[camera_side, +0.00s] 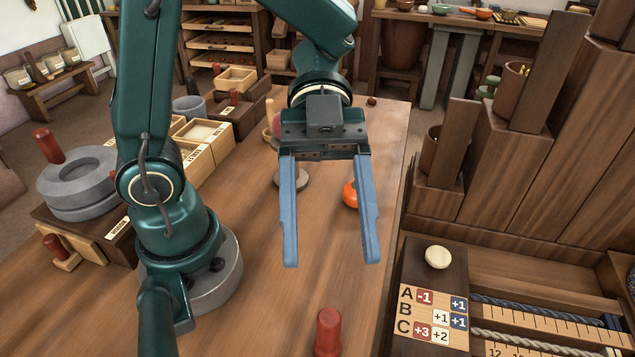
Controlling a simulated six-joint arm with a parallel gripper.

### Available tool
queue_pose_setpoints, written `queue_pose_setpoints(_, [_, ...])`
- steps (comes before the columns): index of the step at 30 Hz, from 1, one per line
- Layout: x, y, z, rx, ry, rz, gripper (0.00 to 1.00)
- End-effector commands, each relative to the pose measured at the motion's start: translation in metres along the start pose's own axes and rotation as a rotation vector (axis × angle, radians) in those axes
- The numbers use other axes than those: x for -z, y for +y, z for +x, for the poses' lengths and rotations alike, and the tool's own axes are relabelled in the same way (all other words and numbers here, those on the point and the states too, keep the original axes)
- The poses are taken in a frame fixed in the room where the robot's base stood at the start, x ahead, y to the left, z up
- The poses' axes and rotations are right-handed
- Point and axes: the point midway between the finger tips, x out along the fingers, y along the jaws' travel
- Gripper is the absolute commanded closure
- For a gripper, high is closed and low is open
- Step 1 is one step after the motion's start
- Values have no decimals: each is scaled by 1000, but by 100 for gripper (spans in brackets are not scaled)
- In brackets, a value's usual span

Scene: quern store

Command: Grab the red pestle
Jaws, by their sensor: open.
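A red, round-topped cylinder that looks like the red pestle (328,332) stands upright at the front edge of the picture, its lower end close to the frame's bottom. My gripper (330,262) is in the middle of the view, with two long blue fingers wide apart and pointing down. Nothing is between the fingertips. The gripper is behind and above the red pestle in the picture, apart from it.
An orange round object (350,195) and a grey disc (292,179) lie on the table behind the fingers. A grey quern (80,190) and other red pegs stand at left. A score board (432,312) is at right. Bare tabletop surrounds the pestle.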

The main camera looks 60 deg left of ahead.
Motion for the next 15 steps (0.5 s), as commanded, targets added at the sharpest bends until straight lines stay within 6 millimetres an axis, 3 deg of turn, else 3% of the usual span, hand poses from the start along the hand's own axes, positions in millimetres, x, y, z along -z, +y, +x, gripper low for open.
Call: queue_pose_setpoints(15, [-103, -1, 43, 2, 4, -7, 32])
